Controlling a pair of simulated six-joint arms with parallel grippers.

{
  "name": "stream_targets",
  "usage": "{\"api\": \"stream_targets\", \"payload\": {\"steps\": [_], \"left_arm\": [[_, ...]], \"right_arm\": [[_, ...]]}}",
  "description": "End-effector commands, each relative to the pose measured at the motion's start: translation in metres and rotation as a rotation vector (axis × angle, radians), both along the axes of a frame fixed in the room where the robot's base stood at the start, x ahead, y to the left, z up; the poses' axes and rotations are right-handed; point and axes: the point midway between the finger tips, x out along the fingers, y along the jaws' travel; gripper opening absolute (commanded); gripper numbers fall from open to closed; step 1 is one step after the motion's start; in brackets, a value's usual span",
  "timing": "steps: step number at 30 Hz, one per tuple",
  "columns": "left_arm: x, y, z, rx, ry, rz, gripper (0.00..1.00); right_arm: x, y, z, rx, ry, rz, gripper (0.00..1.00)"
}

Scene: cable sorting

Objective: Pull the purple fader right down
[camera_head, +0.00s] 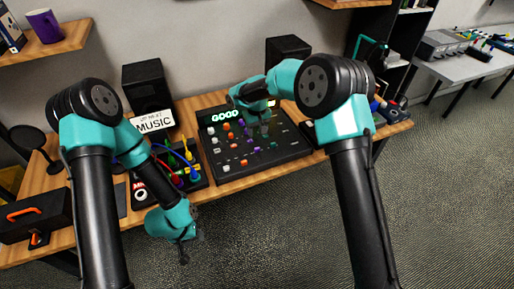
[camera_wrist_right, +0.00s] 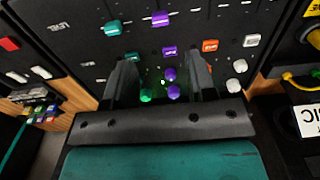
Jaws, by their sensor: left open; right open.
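The black mixer (camera_head: 285,158) sits on the wooden desk, its display reading "GOOD". The purple fader cap (camera_wrist_right: 160,19) lies on the mixer face in the right wrist view, between a teal cap (camera_wrist_right: 112,27) and an orange one (camera_wrist_right: 210,45). It also shows small in the head view (camera_head: 257,150). A smaller purple piece (camera_wrist_right: 169,50) and purple knobs (camera_wrist_right: 173,92) lie closer to my right gripper (camera_wrist_right: 162,66). That gripper is open above the knobs, its fingers apart, with the purple fader beyond the fingertips. My left gripper (camera_head: 184,257) is open and empty, low by the desk's front edge.
A small box with coloured cables (camera_head: 178,175) stands left of the mixer, near a "MUSIC" sign (camera_head: 154,122). Black speakers (camera_head: 147,84) stand behind. A white cap (camera_wrist_right: 250,40) and several knobs surround the purple fader.

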Motion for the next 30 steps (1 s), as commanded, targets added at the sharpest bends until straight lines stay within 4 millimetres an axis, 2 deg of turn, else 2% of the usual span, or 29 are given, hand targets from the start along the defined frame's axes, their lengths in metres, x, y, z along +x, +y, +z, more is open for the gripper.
{"api": "stream_targets", "payload": {"steps": [1, 15, 21, 30], "left_arm": [[0.000, 0.000, 0.000, 0.000, 0.000, 0.000, 0.43], [0.000, 0.000, 0.000, 0.000, 0.000, 0.000, 0.43], [0.000, 0.000, 0.000, 0.000, 0.000, 0.000, 0.43], [0.000, 0.000, 0.000, 0.000, 0.000, 0.000, 0.43]], "right_arm": [[0.000, 0.000, -0.011, -0.001, 0.003, 0.000, 0.51], [-0.001, 0.000, -0.087, 0.000, 0.002, 0.001, 0.51], [0.000, 0.000, -0.103, 0.001, 0.001, 0.000, 0.51], [0.000, 0.000, -0.105, 0.001, 0.000, 0.000, 0.51]]}}
